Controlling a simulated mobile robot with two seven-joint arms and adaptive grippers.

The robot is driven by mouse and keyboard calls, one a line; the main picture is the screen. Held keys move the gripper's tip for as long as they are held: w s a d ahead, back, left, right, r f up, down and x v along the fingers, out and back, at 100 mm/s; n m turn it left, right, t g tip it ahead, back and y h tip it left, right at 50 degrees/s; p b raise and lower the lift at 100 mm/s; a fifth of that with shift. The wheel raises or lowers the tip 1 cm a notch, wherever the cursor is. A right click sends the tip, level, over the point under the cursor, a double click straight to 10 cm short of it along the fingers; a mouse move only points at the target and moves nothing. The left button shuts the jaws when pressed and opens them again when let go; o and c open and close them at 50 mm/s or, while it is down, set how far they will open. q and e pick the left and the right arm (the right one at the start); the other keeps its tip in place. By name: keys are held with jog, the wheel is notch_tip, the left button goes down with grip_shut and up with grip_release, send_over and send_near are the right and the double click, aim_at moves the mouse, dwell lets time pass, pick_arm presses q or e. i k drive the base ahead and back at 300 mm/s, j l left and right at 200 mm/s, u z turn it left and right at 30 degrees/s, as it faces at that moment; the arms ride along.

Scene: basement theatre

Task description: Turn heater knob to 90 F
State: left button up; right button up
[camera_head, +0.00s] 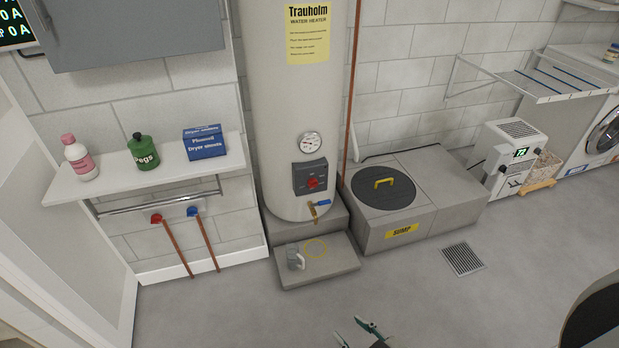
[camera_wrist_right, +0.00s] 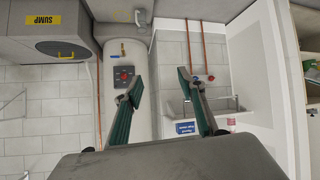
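The red heater knob (camera_head: 312,183) sits on a dark control box (camera_head: 301,167) low on the front of the white cylindrical water heater (camera_head: 285,100). A round gauge (camera_head: 310,142) is above the box. The knob's setting is too small to read. The knob also shows upside down in the right wrist view (camera_wrist_right: 124,76), just left of the near finger. My right gripper (camera_head: 357,333) is at the bottom edge of the head view, well apart from the knob. Its two green-padded fingers (camera_wrist_right: 158,80) are spread with nothing between them. My left gripper is not in view.
A blue-handled valve (camera_head: 318,205) is below the knob. The grey floor between is clear.

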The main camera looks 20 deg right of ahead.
aim_at(312, 183)
jog(key=i+l, duration=0.1)
jog(key=l, duration=0.5)
jog(key=i+l, duration=0.15)
jog(key=l, duration=0.45)
jog(key=i+l+u, duration=0.1)
jog(key=l, duration=0.5)
jog(key=i+l, duration=0.15)
jog(key=l, duration=0.5)
jog(key=i+l, duration=0.1)
jog(key=l, duration=0.5)
jog(key=i+l, duration=0.1)
jog(key=l, duration=0.5)
jog(key=i+l+u, duration=0.1)
jog(key=i+l, duration=0.4)
